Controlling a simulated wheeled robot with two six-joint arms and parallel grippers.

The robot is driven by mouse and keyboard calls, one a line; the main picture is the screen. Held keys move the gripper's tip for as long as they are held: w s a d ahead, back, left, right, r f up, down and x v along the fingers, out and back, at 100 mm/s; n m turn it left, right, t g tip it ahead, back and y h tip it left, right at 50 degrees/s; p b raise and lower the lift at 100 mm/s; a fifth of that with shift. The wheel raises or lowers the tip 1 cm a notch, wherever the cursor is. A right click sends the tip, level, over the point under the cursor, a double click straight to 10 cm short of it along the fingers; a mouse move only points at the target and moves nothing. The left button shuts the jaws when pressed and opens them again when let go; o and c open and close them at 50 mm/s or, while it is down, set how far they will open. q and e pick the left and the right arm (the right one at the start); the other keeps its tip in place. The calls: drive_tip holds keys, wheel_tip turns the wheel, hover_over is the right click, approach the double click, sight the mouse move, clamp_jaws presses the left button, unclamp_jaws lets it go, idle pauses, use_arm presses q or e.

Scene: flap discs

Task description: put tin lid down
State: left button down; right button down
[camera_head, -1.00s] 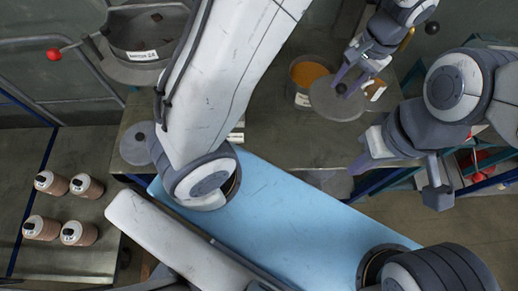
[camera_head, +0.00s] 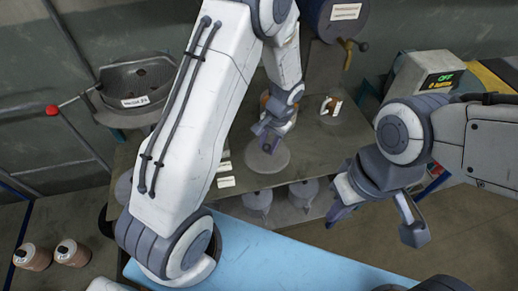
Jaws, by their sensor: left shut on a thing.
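The tin lid (camera_head: 268,160) is a flat grey disc at the front part of the grey-brown table (camera_head: 325,150). My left gripper (camera_head: 269,143) comes down from above and is shut on the lid's top. The lid looks level and at or just above the tabletop; I cannot tell whether it touches. A bit of orange (camera_head: 264,101) shows behind my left wrist; the rest of that thing is hidden. My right gripper (camera_head: 373,224) is open and empty, in front of the table's right end.
A dark drum (camera_head: 322,25) with a brass tap stands behind. A white-and-orange thing (camera_head: 330,106) is on the table. A box with a lit display (camera_head: 430,75) is at right. Funnel-like grey pieces (camera_head: 303,192) sit below the table edge. Reels (camera_head: 72,252) stand lower left.

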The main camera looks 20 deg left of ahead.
sight(262, 151)
use_arm(q)
drive_tip(key=shift+w+a+f, duration=0.1)
drive_tip(key=shift+a+f, duration=0.15)
drive_tip(key=shift+a, duration=0.3)
drive_tip(key=shift+a+f, duration=0.25)
drive_tip(key=shift+a, duration=0.25)
wheel_tip(262, 151, down, 4)
drive_tip(key=shift+r+p, duration=0.1)
drive_tip(key=shift+p, duration=0.5)
drive_tip(key=shift+f, duration=0.25)
drive_tip(key=shift+f, duration=0.15)
drive_tip(key=c, duration=0.5)
unclamp_jaws()
drive_tip(key=shift+c, duration=0.2)
